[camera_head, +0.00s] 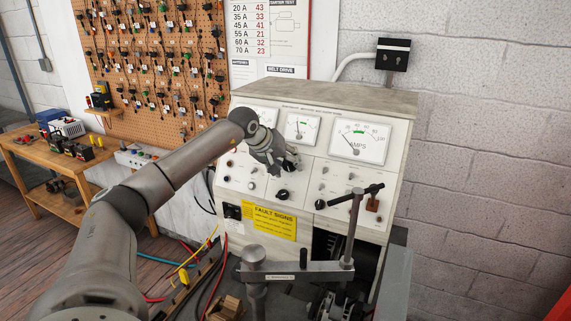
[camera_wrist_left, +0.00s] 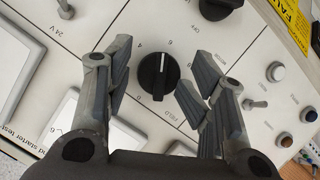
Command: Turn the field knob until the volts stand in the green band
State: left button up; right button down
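The black field knob (camera_wrist_left: 158,75) shows in the left wrist view with a white pointer line, numbers around it and the word FIELD beside it. My left gripper (camera_wrist_left: 155,85) is open, with one finger on each side of the knob and a visible gap to it. In the head view my left gripper (camera_head: 279,162) is at the test bench panel and largely hides the knob. The middle meter (camera_head: 301,127) has a small green mark; its label and exact needle reading are too small to tell. The left meter (camera_head: 266,115) is partly covered by my arm. My right gripper is not in view.
The AMPS meter (camera_head: 360,140) is on the right of the bench. Another black knob (camera_head: 283,194) sits just below my gripper. A clamp arm with a T-handle (camera_head: 355,195) stands before the panel.

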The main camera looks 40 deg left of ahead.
pick_arm(q)
jog(key=shift+a+r, duration=0.1)
jog(key=shift+s+r, duration=0.35)
jog(key=v, duration=1.1)
